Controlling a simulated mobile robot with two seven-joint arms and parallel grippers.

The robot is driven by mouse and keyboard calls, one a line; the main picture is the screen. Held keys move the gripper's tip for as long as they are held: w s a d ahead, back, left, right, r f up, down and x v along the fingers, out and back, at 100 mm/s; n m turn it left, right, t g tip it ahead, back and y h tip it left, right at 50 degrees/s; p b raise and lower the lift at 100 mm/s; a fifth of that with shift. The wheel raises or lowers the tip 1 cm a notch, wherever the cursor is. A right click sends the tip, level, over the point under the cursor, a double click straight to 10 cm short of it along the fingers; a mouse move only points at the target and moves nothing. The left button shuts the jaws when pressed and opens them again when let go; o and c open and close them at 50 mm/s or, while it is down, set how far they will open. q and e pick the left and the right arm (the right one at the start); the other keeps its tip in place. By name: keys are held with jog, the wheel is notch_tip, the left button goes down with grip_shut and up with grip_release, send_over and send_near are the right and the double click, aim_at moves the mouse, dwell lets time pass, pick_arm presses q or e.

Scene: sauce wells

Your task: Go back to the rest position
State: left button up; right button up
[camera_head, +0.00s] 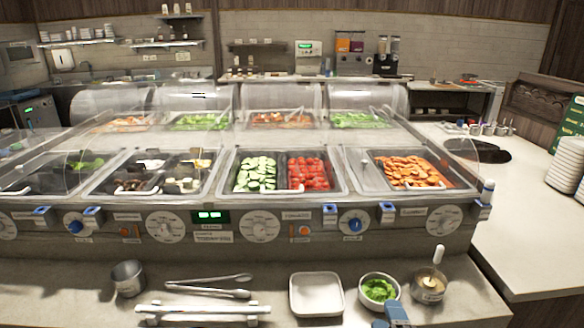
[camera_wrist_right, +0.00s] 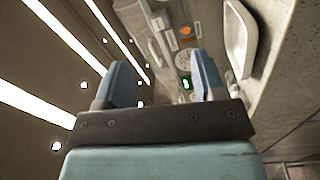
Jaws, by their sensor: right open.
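My right gripper (camera_head: 394,314) shows only in part at the bottom edge of the head view, in front of the bowl of greens (camera_head: 379,290). In the right wrist view, its two blue fingers (camera_wrist_right: 163,80) stand apart with nothing between them. The wrist view is turned on its side and shows the counter's control panel (camera_wrist_right: 170,40) and a white dish (camera_wrist_right: 239,40) beyond the fingers. My left gripper is not in the head view.
The front ledge holds a metal cup (camera_head: 128,278), tongs (camera_head: 208,288), a white rack (camera_head: 200,310), a square white dish (camera_head: 317,294) and a sauce pot with a ladle (camera_head: 428,287). Behind stand food wells under glass. The right counter (camera_head: 530,240) has bare room.

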jog(key=s+f+m+g+y, duration=0.2)
jog(key=s+f+m+g, duration=0.6)
jog(key=s+f+m, duration=0.8)
pick_arm(q)
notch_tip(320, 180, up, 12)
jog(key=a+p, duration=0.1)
jog(key=p, duration=1.2)
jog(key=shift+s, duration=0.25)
pick_arm(e)
jog(key=s+r+n, duration=0.2)
jog(key=s+r, duration=0.2)
jog(key=r, duration=0.6)
jog(key=shift+s+n+y, duration=0.3)
jog(key=shift+n, duration=0.1)
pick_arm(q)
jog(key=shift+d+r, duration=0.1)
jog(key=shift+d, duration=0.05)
